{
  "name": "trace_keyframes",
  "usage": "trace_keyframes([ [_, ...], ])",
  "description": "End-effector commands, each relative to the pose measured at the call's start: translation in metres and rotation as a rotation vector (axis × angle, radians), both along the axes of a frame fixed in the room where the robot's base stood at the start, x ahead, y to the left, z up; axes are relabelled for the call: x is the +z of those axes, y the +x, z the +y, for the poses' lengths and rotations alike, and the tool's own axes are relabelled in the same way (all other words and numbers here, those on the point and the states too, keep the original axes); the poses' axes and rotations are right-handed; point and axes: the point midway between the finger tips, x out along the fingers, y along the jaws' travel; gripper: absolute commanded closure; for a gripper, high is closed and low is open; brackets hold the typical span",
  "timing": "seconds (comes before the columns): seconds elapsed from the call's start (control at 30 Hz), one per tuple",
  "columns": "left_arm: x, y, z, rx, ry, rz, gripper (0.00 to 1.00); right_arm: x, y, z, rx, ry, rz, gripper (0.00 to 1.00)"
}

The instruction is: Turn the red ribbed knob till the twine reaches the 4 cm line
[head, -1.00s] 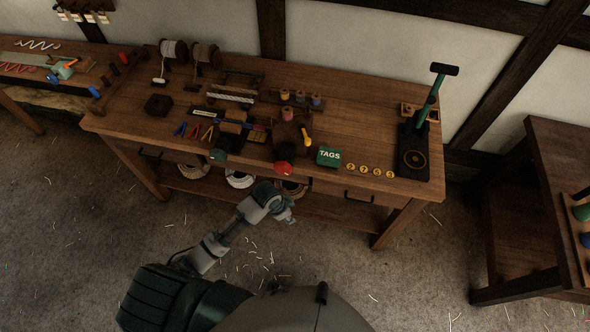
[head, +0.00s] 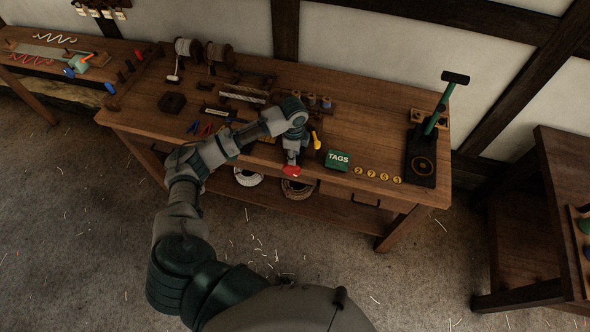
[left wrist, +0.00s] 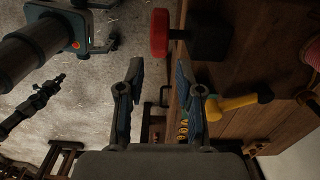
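The red ribbed knob (head: 292,171) sits at the front edge of the bench, and it also shows in the left wrist view (left wrist: 160,33), joined to a dark block (left wrist: 208,37). My left gripper (head: 293,158) is just above and behind the knob in the head view. In the left wrist view its two fingers (left wrist: 160,72) are spread apart with nothing between them, and the knob lies just beyond the tips, roughly in line with the gap. My left arm hides much of the device behind the knob. I cannot make out the twine or the 4 cm line. My right gripper is not seen.
A yellow-handled tool (head: 316,140) stands close right of the left gripper, also near its finger in the wrist view (left wrist: 235,103). A green TAGS box (head: 338,160) and yellow numbered discs (head: 377,175) lie further right.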

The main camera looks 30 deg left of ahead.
Motion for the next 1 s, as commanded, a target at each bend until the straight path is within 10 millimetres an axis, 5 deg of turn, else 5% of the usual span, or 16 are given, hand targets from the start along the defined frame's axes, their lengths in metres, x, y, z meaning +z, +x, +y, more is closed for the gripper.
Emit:
trace_keyframes([
  [0.4, -0.088, 0.0, -0.001, 0.001, 0.0, 0.0, 0.65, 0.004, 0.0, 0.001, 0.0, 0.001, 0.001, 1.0],
  [0.87, -0.107, 0.0, -0.001, 0.0, -0.001, -0.002, 0.65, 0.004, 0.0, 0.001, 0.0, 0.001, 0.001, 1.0],
  [1.0, -0.106, 0.0, -0.001, 0.0, -0.001, -0.002, 0.92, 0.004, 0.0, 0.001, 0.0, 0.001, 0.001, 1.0],
])
